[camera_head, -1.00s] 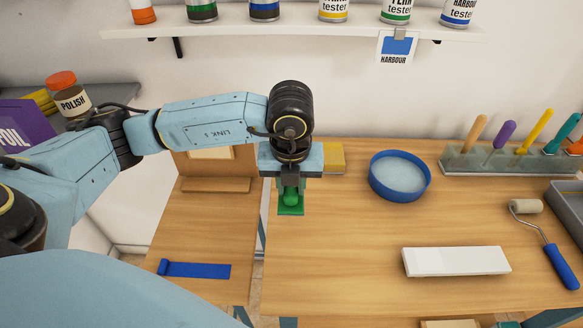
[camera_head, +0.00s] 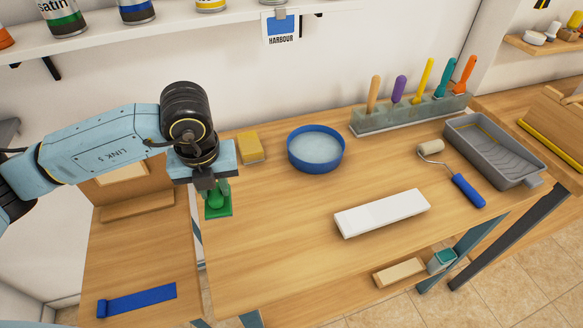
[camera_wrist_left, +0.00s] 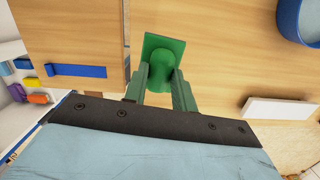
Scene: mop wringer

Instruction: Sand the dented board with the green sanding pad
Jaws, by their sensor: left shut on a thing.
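My left gripper (camera_head: 208,184) is shut on the knob of the green sanding pad (camera_head: 218,208), near the left edge of the workbench. In the left wrist view, the pad (camera_wrist_left: 160,50) sits between the fingers (camera_wrist_left: 160,85). The pad appears held above the bench, but its height is hard to tell. A white board (camera_head: 382,213) lies on the bench to the right, apart from the pad. A pale wooden board (camera_head: 399,272) is lower down, below the bench front. I cannot make out a dent on either. My right gripper is out of view.
A blue round dish (camera_head: 316,148) and a yellow block (camera_head: 250,147) stand at the back. A tool rack (camera_head: 410,113), a paint roller (camera_head: 455,178) and a grey tray (camera_head: 492,150) are on the right. A blue strip (camera_head: 138,300) lies on the left surface. The bench's middle is clear.

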